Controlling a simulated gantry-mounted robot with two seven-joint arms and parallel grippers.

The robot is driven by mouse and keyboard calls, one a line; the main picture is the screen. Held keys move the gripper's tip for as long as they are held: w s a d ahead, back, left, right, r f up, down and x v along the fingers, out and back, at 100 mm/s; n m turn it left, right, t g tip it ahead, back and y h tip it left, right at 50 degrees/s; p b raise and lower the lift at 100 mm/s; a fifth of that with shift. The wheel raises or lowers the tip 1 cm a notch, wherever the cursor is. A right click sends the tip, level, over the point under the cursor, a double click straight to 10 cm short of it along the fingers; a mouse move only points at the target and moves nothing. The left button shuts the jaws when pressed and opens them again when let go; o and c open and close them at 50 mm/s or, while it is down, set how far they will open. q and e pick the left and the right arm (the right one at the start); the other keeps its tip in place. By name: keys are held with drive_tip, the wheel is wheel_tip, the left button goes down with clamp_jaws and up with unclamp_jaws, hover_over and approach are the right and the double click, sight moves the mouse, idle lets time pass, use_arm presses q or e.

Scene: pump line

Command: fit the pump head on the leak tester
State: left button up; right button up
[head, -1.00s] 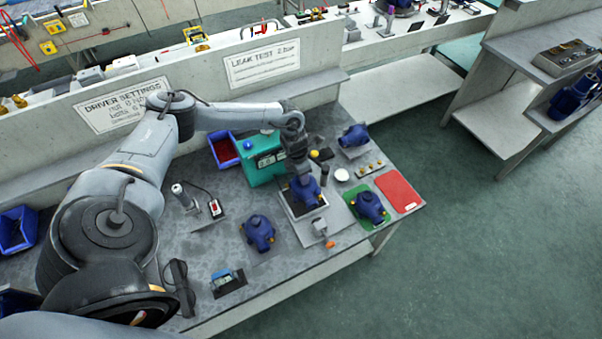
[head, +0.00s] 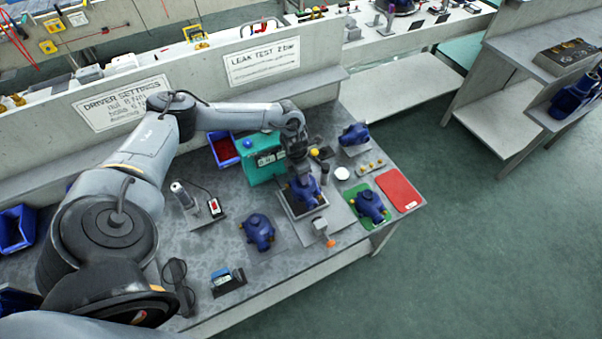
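A blue pump head (head: 305,193) is at the leak tester's plate (head: 335,217), inside or on its dark square nest. Whether it is fully seated cannot be made out. My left gripper (head: 302,172) points down at the top of this pump head; its fingers are too small and dark to tell whether they are shut on it. The teal tester box (head: 262,160) stands just behind and to the left. My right gripper is not in view.
Other blue pump heads stand on a grey mat (head: 258,232), on a green mat (head: 371,207) and at the back right (head: 354,136). A red mat (head: 399,190) lies at the right. A clamp-like block (head: 321,227) with an orange tip stands at the plate's front.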

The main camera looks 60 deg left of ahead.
use_arm(q)
drive_tip(key=shift+f+b, duration=1.1)
drive_tip(key=shift+f, duration=0.3)
idle(0.6)
drive_tip(key=shift+f+b, duration=0.8)
drive_tip(key=shift+f, duration=0.2)
drive_tip(key=o, duration=1.8)
drive_tip(key=shift+r, duration=0.1)
drive_tip(key=shift+r+p, duration=3.7)
drive_tip(key=shift+r, duration=0.7)
